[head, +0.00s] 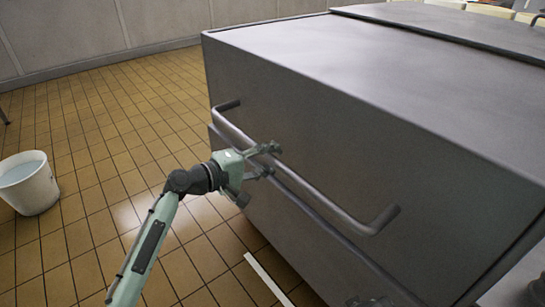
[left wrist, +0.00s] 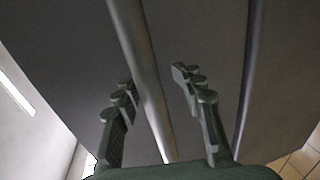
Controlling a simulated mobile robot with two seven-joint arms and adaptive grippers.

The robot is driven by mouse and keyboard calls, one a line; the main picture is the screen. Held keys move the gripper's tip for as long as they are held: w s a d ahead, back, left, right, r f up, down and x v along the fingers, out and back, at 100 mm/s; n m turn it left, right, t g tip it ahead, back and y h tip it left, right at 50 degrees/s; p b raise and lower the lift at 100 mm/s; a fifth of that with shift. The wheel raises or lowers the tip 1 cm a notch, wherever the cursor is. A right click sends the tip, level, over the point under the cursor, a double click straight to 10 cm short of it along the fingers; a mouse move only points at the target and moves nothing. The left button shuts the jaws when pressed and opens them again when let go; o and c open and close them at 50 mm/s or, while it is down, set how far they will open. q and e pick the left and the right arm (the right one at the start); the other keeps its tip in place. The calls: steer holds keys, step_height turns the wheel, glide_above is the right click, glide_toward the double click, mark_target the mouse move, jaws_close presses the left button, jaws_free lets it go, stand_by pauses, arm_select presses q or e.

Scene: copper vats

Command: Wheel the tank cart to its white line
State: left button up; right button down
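The tank cart (head: 330,100) is a large grey metal box filling the right of the head view. A bar handle (head: 300,182) runs along its near side. My left gripper (head: 270,160) is at this handle. In the left wrist view its two fingers (left wrist: 155,105) stand apart, with the handle bar (left wrist: 140,60) running between them; the left finger is close to the bar, and a gap shows on the right. A white line (head: 267,279) lies on the floor beside the cart's lower edge, partly cut off. Only a small dark part of what may be my right gripper (head: 370,301) shows at the bottom edge.
A white bucket (head: 29,184) with pale contents stands on the tiles at the far left. The brown tiled floor (head: 110,150) between bucket and cart is clear. A grey wall (head: 100,35) closes off the back. A second rail runs below the handle.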

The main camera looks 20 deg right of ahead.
arm_select(q)
steer(key=shift+s+r, duration=0.1)
steer(key=shift+a, duration=0.1)
steer(key=v, duration=1.1)
steer(key=shift+a, duration=0.35)
steer(key=shift+s, duration=0.15)
